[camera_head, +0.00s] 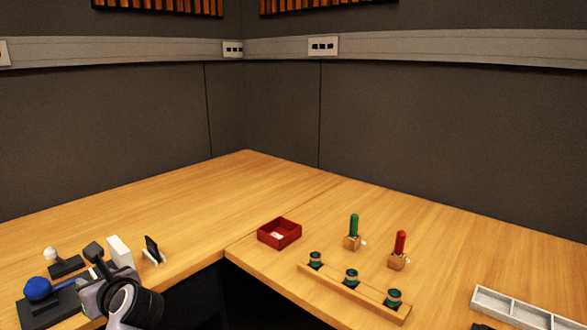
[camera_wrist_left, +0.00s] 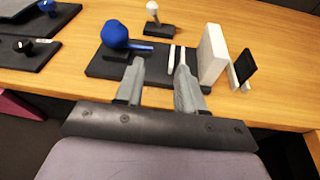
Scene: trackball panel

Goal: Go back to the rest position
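My left gripper (camera_head: 97,266) is over the left desk, near the trackball panel. In the left wrist view its two grey fingers (camera_wrist_left: 160,66) are apart with nothing held between them. The blue trackball (camera_head: 38,288) sits on a dark panel (camera_head: 48,312); in the left wrist view the blue ball (camera_wrist_left: 116,34) is just beyond the left finger, apart from it. Part of the dark panel (camera_wrist_left: 100,68) is hidden by the fingers. My right gripper is not in view.
A white box (camera_head: 120,251), a small black screen on a stand (camera_head: 153,250) and a white knob on a black base (camera_head: 66,266) stand close by. Right desk: a red tray (camera_head: 279,234), a wooden rack (camera_head: 355,289), green and red handles, a white compartment tray (camera_head: 525,309). The back corner is clear.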

